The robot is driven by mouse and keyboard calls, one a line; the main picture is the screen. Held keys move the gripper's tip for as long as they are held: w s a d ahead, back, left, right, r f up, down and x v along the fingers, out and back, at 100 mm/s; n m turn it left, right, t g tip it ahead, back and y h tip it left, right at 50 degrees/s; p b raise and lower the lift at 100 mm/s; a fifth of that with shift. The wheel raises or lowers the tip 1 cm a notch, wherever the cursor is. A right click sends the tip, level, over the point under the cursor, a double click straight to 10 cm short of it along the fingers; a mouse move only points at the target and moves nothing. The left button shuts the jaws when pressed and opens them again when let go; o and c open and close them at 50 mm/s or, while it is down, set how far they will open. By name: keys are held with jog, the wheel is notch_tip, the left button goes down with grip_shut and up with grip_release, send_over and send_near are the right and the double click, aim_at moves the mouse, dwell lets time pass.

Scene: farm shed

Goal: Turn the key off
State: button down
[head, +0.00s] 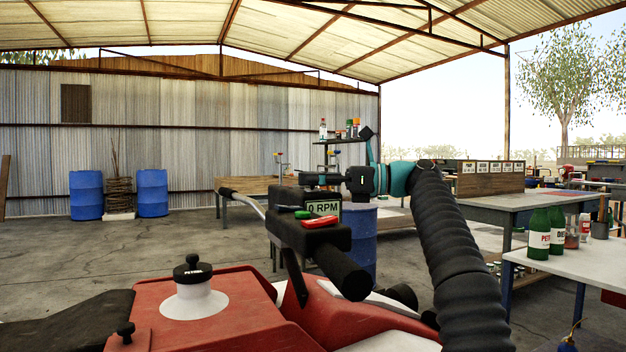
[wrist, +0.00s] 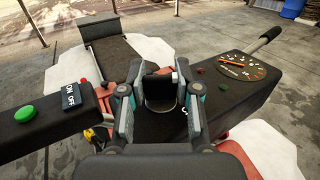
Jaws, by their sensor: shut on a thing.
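My gripper (head: 318,180) reaches in from the right above the dashboard in the head view. In the wrist view its two fingers (wrist: 158,84) are closed on a dark key (wrist: 161,92), one finger on each side. Only the key's black head shows; its lower part and its slot are hidden. An ON/OFF label (wrist: 71,97) sits on the dark panel to the left of the fingers. I cannot tell the key's turned position. In the head view the key is hidden by the gripper.
The red vehicle (head: 215,318) carries a petrol cap (head: 193,285), a 0 RPM display (head: 323,208), a red switch (head: 320,222) and a green button (wrist: 25,113). A round gauge (wrist: 241,66) lies right of the gripper. A white table (head: 580,262) with bottles stands at the right.

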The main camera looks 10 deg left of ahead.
jog(key=shift+f, duration=0.2)
jog(key=c, duration=0.8)
grip_release()
jog(key=shift+r, duration=0.1)
jog(key=d, duration=0.7)
jog(key=shift+w+d, duration=0.2)
jog(key=shift+w, duration=0.2)
